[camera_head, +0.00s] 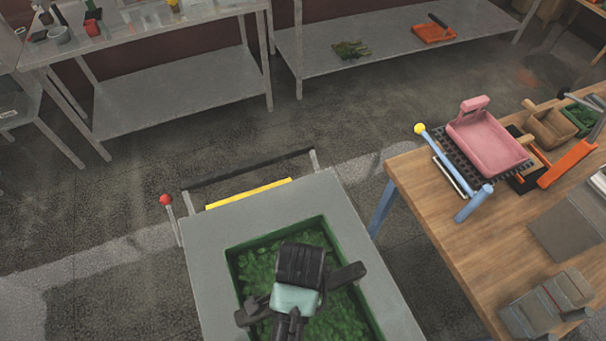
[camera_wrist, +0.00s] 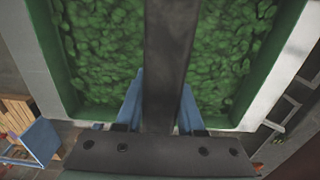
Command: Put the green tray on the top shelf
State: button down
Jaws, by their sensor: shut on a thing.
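The green tray (camera_head: 237,268) has green walls and green leafy-looking contents, and sits inside a wide grey rim in the head view. In the wrist view the green tray (camera_wrist: 62,80) lies right below my gripper. My gripper (camera_head: 290,318) is over the middle of it. In the wrist view the blue fingers of my gripper (camera_wrist: 160,110) are closed on a dark bar (camera_wrist: 168,50) that crosses above the contents. Where the bar joins the tray is hidden. Metal shelving stands at the back, with an upper surface (camera_head: 128,42) and a lower shelf (camera_head: 180,92).
A second metal rack at the back has a shelf (camera_head: 375,40) with an orange tray (camera_head: 433,33). A wooden table (camera_head: 425,205) at the right holds a pink tray (camera_head: 488,140) and tools. Upright rods and a yellow strip (camera_head: 248,194) stand beyond the grey rim.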

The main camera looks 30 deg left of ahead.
jog(key=shift+w+f+p, duration=0.1)
jog(key=shift+f+p, duration=0.3)
jog(key=shift+f, duration=1.65)
jog(key=c, duration=0.5)
grip_release()
jog(key=shift+f, duration=0.15)
